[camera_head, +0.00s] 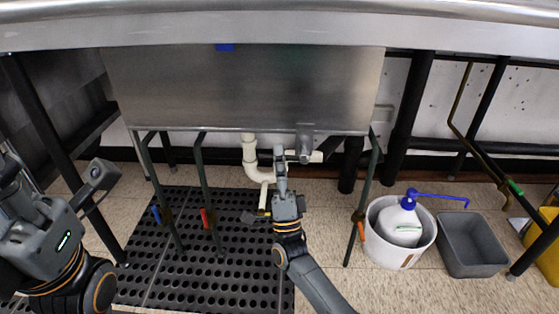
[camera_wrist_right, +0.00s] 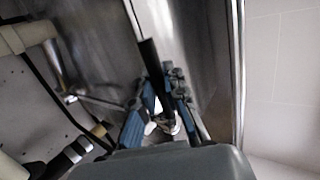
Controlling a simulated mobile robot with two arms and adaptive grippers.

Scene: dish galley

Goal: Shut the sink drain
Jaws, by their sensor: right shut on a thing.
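The steel sink basin (camera_head: 250,88) hangs above, with a drain fitting (camera_head: 305,143) under its right part and white drain pipes (camera_head: 250,158) running down beside it. My right gripper (camera_head: 280,158) is raised under the basin, just left of the fitting. In the right wrist view, its fingers (camera_wrist_right: 160,95) are shut on a dark rod-like drain handle (camera_wrist_right: 149,60) that sticks out past them. Where the handle joins the drain is hidden.
A white bucket (camera_head: 384,251) with a jug and a grey bin (camera_head: 470,245) stand at right. A perforated black mat (camera_head: 180,265) covers the floor.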

